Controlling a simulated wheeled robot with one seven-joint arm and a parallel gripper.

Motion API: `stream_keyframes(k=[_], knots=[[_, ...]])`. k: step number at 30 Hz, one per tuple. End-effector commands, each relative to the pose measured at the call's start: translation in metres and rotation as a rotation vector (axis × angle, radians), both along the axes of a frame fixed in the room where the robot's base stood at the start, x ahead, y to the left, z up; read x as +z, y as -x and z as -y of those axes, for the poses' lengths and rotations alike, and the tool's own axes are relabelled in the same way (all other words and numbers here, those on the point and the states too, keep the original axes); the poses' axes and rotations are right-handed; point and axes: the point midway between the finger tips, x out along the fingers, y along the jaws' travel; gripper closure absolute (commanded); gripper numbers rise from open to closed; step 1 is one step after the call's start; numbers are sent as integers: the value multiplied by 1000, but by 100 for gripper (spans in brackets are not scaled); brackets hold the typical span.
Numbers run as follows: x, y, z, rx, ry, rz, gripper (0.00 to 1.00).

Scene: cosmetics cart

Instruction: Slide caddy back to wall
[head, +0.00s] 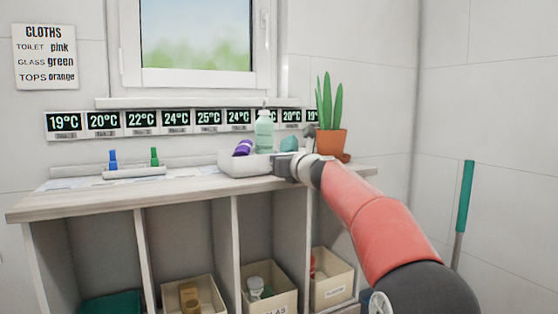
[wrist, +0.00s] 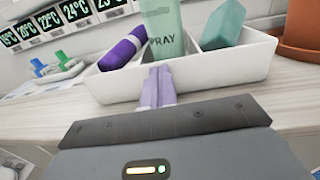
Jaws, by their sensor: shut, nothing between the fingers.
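The caddy is a white open tray with dividers (head: 236,166), standing on the wooden counter top below the window. In the wrist view its front wall (wrist: 215,78) faces me. It holds a purple bottle (wrist: 122,50) lying tilted at left, an upright pale green spray bottle (wrist: 162,28) in the middle and a teal item (wrist: 224,25) at right. The wall (head: 200,136) is behind it; the gap between caddy and wall is hard to judge. My gripper (wrist: 157,85) is shut and empty, its fingertips at the middle of the caddy's front wall, seemingly touching or very close.
A cactus-like plant in a terracotta pot (head: 331,143) stands right of the caddy. A small tray (head: 134,172) with blue and green pieces lies left. Temperature displays (head: 142,122) line the wall. The counter's front edge (head: 120,203) is bare; bins (head: 192,293) fill the shelves below.

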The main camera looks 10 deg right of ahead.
Motion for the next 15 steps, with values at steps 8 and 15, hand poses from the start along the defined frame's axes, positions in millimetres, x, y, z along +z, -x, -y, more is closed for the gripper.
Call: stream_keyframes(k=[8, 15], knots=[[6, -45, -17, 4, -3, -2, 100], [1, -60, -22, 1, -1, 0, 100]])
